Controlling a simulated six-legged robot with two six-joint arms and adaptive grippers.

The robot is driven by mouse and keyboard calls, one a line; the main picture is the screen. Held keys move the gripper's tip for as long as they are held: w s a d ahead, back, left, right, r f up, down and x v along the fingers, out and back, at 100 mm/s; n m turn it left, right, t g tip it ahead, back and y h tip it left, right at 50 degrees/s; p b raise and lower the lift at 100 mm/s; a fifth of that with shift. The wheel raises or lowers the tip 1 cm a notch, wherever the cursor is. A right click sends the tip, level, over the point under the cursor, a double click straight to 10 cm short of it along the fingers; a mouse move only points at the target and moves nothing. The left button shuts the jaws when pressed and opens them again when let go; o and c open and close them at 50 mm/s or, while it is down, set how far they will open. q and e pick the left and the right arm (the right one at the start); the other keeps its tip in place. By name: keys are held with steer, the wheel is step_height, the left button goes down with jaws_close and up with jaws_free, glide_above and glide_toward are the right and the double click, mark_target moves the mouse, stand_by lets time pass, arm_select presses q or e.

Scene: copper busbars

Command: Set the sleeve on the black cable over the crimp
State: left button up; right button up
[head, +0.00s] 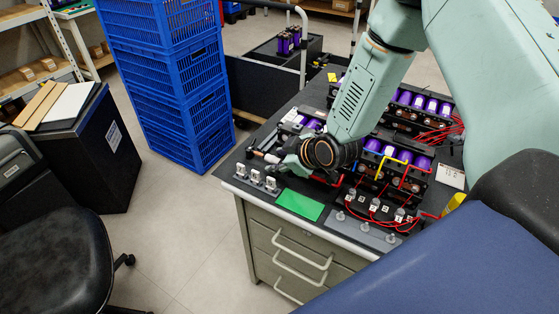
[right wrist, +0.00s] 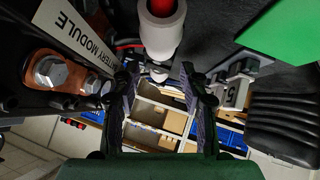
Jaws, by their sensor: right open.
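My right gripper (head: 284,162) is low over the left part of the workbench, beside the battery modules. In the right wrist view my right gripper (right wrist: 160,105) has its two fingers apart. A white cylinder (right wrist: 160,38) with a red end stands large just above the fingertips, outside the grip. A smaller white piece (right wrist: 160,76) shows behind it, in line with the gap. I cannot tell which of these is the sleeve. The black cable and the crimp are not clearly made out. A small white piece (head: 272,158) shows beside the gripper in the head view.
Battery modules with purple cells (head: 385,150) and red cables fill the bench to the right. A green mat (head: 300,204) lies near the front edge. Small metal posts (head: 255,177) stand at the left edge. A copper busbar (right wrist: 60,72) is close left of the fingers.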

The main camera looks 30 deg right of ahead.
steer(key=shift+w+a, duration=0.1)
steer(key=shift+w, duration=0.05)
jaws_close()
stand_by(0.6)
